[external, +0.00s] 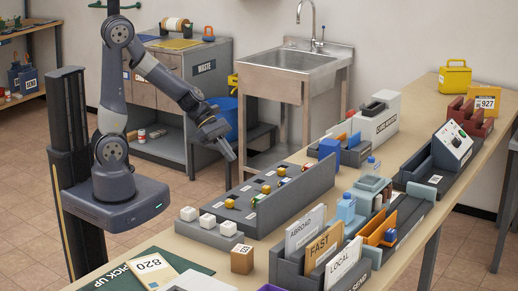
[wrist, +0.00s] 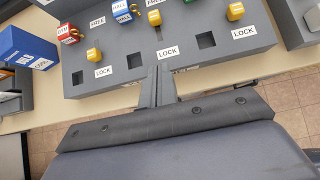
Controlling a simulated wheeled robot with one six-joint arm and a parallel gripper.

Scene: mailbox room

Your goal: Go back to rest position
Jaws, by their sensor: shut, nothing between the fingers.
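My gripper (external: 229,154) is shut and empty. It hangs in the air near the back edge of the grey lock panel (external: 240,219), pointing down and to the right. My arm is bent at the elbow above my base.
Card holders marked ABROAD, FAST (external: 322,247) and LOCAL stand at the front. A blue box (wrist: 25,47) is left of the panel in the wrist view. A sink (external: 290,66) and a waste cabinet (external: 168,75) stand behind. The air around my gripper looks clear.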

